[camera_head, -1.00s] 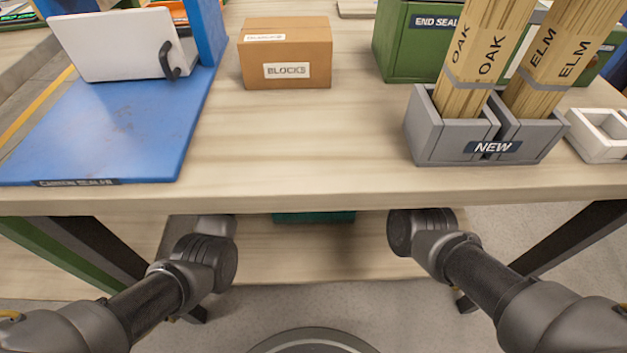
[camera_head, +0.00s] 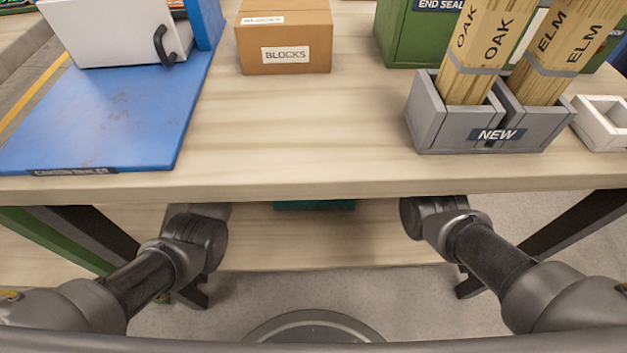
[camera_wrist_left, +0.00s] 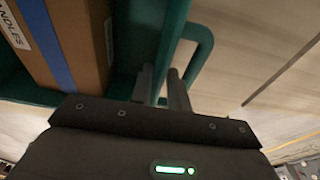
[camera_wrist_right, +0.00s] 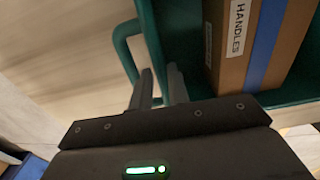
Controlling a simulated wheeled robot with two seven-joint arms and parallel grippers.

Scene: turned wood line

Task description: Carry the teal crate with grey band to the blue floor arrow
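The teal crate (camera_head: 314,205) shows in the head view only as a strip on the lower shelf, under the table's front edge. Its grey band is not visible. In the left wrist view, my left gripper (camera_wrist_left: 161,88) has its fingers close on both sides of the crate's side wall (camera_wrist_left: 170,45), beside a loop handle (camera_wrist_left: 206,45). In the right wrist view, my right gripper (camera_wrist_right: 161,88) likewise pinches the opposite wall (camera_wrist_right: 152,40), beside its handle (camera_wrist_right: 122,45). A cardboard box labelled HANDLES (camera_wrist_right: 260,45) lies inside. The blue floor arrow is not in view.
The wooden tabletop (camera_head: 300,130) overhangs the lower shelf (camera_head: 310,245) and my forearms reach beneath it. Dark table legs stand at left (camera_head: 85,235) and right (camera_head: 570,230). A BLOCKS box (camera_head: 284,40), blue board (camera_head: 105,115) and grey NEW bin (camera_head: 470,130) stand on top.

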